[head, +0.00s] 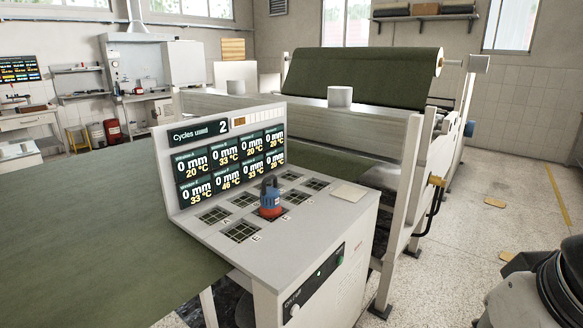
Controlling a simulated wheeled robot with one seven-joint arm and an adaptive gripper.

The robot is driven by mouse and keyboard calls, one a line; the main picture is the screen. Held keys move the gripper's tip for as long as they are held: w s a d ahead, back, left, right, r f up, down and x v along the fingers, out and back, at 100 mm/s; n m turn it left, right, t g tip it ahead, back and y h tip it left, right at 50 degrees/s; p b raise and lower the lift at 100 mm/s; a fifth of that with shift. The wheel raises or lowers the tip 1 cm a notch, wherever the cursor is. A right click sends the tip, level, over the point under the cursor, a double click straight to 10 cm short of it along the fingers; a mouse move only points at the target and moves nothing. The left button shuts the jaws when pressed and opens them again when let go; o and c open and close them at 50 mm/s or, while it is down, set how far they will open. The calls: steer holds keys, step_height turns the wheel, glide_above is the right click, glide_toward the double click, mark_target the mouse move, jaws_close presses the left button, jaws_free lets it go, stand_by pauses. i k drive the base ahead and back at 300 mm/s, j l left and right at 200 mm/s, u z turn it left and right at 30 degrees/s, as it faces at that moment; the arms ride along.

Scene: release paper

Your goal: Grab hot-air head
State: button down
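A small device with a dark blue top and a red-orange lower part (270,199) stands upright on the sloping top of the white control console. It looks like the hot-air head, though its details are too small to be sure. It sits among several dark square grids marked with letters, and nothing touches it from above. My gripper is not in view. A dark and grey rounded part at the bottom right looks like part of my own arm.
The console (335,225) has a raised display panel (232,160) behind the device. A pale square plate (348,192) lies right of it. A machine with a green roll (350,78) stands behind, and green sheet (80,240) spreads left. Open floor (480,250) lies right.

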mark_target(271, 208)
steer(key=i+u, duration=0.75)
steer(key=i+l+u, duration=0.25)
steer(key=u, duration=0.15)
